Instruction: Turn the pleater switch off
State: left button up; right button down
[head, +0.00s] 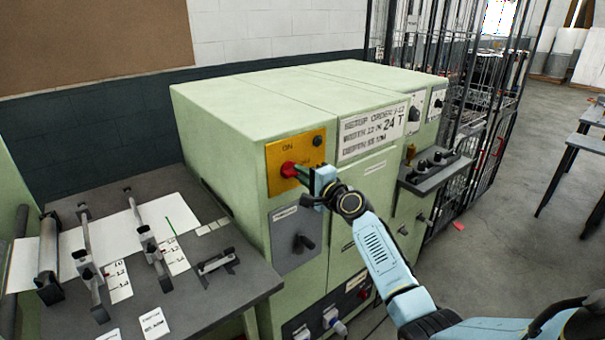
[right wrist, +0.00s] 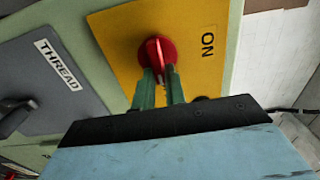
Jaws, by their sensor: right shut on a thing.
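The red rotary switch (head: 289,169) sits on a yellow plate (head: 275,155) at the upper left of the green machine's front. The word ON is above it; lettering lower on the plate is partly hidden by my gripper. My right gripper (head: 304,173) reaches it from the right. In the right wrist view, the red knob (right wrist: 156,50) has a raised grip ridge, and the green fingers of my right gripper (right wrist: 160,88) are shut on its lower end. There the ridge runs roughly up and down, with ON off to the right. My left gripper is not in view.
A grey panel (right wrist: 60,80) marked THREAD, with a dark handle, adjoins the yellow plate. A grey shelf of knobs (head: 435,168) juts out right of my forearm. A grey bench (head: 205,300) with rollers and paper stands left. Wire cages (head: 490,120) stand behind right.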

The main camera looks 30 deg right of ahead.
dwell(0.5)
jog(key=c, duration=1.4)
grip_release()
jog(key=shift+c, duration=0.2)
jog(key=s+d, duration=0.1)
jog(key=s, duration=1.2)
jog(key=shift+s, duration=0.2)
